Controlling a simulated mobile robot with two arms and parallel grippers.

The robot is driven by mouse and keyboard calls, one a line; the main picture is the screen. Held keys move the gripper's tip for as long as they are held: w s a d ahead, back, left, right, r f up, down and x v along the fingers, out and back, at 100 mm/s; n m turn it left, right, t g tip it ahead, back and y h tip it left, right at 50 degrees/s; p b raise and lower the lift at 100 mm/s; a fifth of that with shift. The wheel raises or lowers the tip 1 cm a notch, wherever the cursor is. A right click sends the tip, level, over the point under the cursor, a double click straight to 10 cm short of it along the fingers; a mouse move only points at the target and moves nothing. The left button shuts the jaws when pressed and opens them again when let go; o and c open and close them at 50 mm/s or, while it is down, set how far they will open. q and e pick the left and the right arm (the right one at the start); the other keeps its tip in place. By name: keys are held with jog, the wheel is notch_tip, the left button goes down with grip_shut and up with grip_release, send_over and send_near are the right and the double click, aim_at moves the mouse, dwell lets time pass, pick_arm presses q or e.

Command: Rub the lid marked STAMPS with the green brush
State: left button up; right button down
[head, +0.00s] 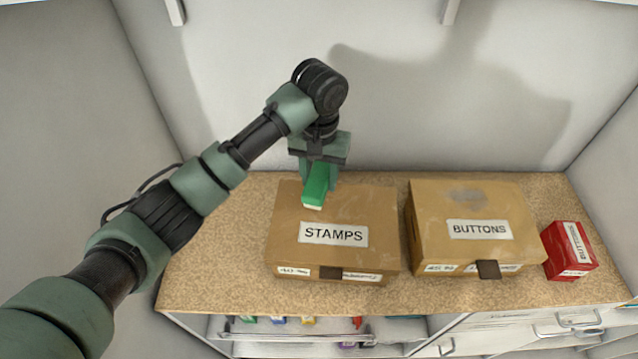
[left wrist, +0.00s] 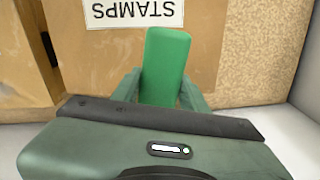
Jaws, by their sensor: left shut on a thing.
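The brown box marked STAMPS (head: 365,218) stands on the shelf top, its lid closed with a white label. It also shows in the left wrist view (left wrist: 205,50). My left gripper (head: 318,180) is shut on the green brush (head: 316,187), which also shows in the left wrist view (left wrist: 166,62). The brush is over the back left part of the STAMPS lid, with its pale underside low. I cannot tell whether it touches the lid. My right gripper is not in view.
A brown box marked BUTTONS (head: 430,205) stands right of the STAMPS box, with a dark smudge on its lid. A small red box (head: 557,248) stands at the far right. The speckled board (head: 205,235) is bare at left. Walls close both sides and the back.

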pick_arm(q)
jog(key=shift+r, duration=0.85)
jog(key=shift+r, duration=1.5)
